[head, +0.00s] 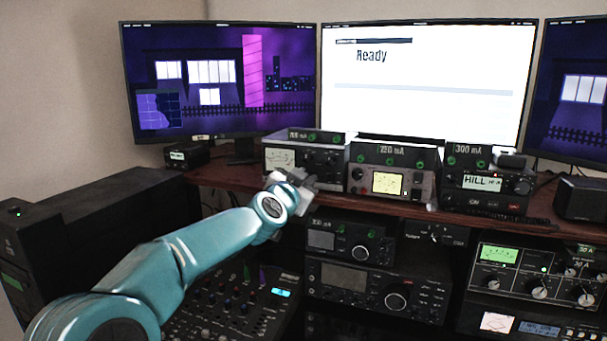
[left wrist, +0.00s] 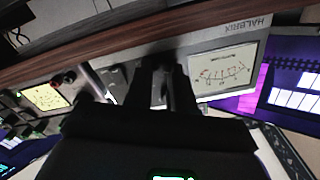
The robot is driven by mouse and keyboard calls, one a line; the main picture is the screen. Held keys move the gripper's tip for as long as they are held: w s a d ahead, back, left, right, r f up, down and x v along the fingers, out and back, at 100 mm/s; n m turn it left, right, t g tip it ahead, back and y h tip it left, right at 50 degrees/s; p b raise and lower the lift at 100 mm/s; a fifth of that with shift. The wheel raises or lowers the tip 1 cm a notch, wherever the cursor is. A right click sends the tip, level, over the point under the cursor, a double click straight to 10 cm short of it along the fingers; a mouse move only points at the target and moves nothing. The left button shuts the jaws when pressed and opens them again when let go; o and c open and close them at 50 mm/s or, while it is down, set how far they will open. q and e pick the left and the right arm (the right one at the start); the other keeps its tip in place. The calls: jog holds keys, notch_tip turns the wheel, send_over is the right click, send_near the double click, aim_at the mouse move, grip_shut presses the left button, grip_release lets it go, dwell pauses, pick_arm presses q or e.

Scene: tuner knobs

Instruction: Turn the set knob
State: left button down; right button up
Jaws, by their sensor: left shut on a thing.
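My left gripper (head: 306,180) is at the lower front of this tuner. In the left wrist view, upside down, the tuner's pale front panel (left wrist: 222,40) shows a meter and the name HALBRIX. My two dark fingers (left wrist: 163,88) reach to the panel beside the meter and are shut on a knob there. The fingers hide most of that knob, so its pointer and any label cannot be read. My right gripper is not in view.
The brown shelf edge (head: 390,208) runs close below the gripper. A second tuner with a yellow meter (head: 388,183) stands right beside it. Radios (head: 350,243) fill the rack below, and a mixer (head: 235,310) lies under my left arm. Monitors (head: 425,80) stand behind.

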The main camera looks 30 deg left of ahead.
pick_arm(q)
jog(key=shift+m+p, duration=0.45)
jog(key=shift+m, duration=0.35)
jog(key=c, duration=1)
grip_release()
jog(key=v, duration=1.6)
jog(key=shift+d, duration=0.2)
jog(key=shift+s, duration=0.15)
